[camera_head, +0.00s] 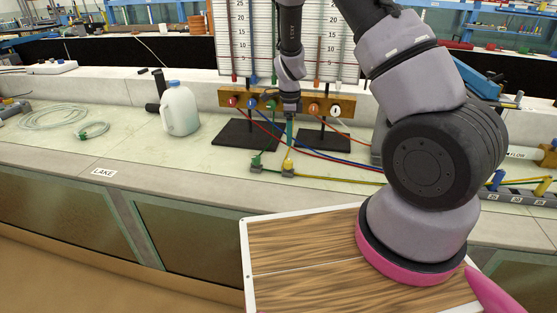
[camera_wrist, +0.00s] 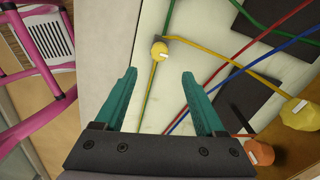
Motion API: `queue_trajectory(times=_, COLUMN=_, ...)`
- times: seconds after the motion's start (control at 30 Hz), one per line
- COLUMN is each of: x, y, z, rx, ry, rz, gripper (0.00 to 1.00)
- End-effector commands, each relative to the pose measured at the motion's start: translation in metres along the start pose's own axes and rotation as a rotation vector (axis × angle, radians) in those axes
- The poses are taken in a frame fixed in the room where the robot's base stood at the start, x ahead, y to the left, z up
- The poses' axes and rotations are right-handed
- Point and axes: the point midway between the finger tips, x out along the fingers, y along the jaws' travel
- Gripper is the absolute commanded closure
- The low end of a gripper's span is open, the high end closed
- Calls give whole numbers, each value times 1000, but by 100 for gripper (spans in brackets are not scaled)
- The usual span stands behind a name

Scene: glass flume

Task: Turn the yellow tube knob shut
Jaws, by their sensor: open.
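A small yellow knob (camera_wrist: 159,50) with a pale mark sits on a grey block on the bench, with a yellow tube running from it. In the head view the yellow knob (camera_head: 288,163) stands just below my gripper (camera_head: 289,132). In the wrist view my gripper (camera_wrist: 159,75) is open, its teal fingers apart and empty. The knob shows just beyond the fingertips, between their lines, and appears not touched. The yellow tube (camera_wrist: 225,62) leads right to a larger yellow fitting (camera_wrist: 299,115). I cannot tell how far the knob is turned.
A green knob (camera_head: 257,160) stands left of the yellow one. Red and blue tubes cross nearby. A wooden manifold (camera_head: 343,100) and dark base plates (camera_head: 245,134) are behind. A white jug (camera_head: 180,109) and coiled hose (camera_head: 55,116) stand left, with bare bench between.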

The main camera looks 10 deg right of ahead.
Motion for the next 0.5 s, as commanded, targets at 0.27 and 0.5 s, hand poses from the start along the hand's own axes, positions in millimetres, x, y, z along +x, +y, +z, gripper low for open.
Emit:
queue_trajectory(times=0.27, x=45, y=1, z=-1, rx=1, ry=1, rz=5, gripper=28)
queue_trajectory(times=0.5, x=86, y=1, z=0, rx=0, ry=-1, rz=3, gripper=28)
